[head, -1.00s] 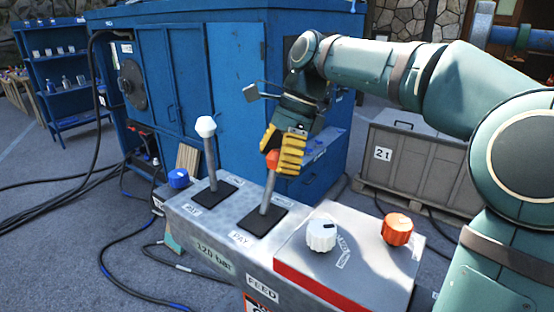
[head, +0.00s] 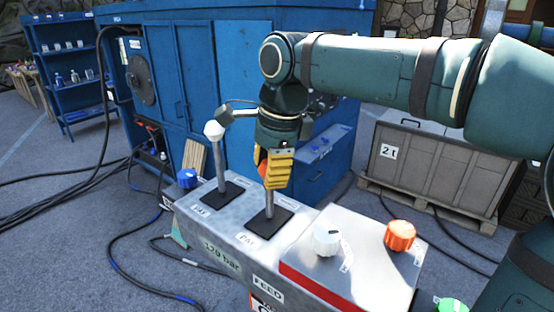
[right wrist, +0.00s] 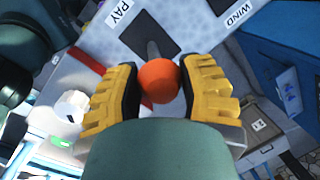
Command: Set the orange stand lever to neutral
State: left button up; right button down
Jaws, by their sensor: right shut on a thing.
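The orange-knobbed stand lever (head: 269,204) rises from a black slot plate on the grey control stand (head: 235,228). Its shaft stands close to upright in the head view. My right gripper (head: 277,170) is shut on its knob from above, and the yellow fingers hide most of the knob there. In the right wrist view the round orange knob (right wrist: 158,80) sits between the two yellow fingers of my right gripper (right wrist: 158,90). My left gripper is not in view.
A white-knobbed lever (head: 217,160) stands just left, close to my right gripper. A white dial (head: 327,240) and an orange dial (head: 400,235) sit on the raised box at right. A blue cabinet (head: 243,85) stands behind, a grey crate (head: 425,165) at right.

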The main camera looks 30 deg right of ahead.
jog(key=shift+c, duration=2.3)
grip_release()
notch_tip(320, 180, up, 12)
jog(key=s+d, duration=0.1)
jog(key=s, duration=0.1)
jog(key=shift+f, duration=0.1)
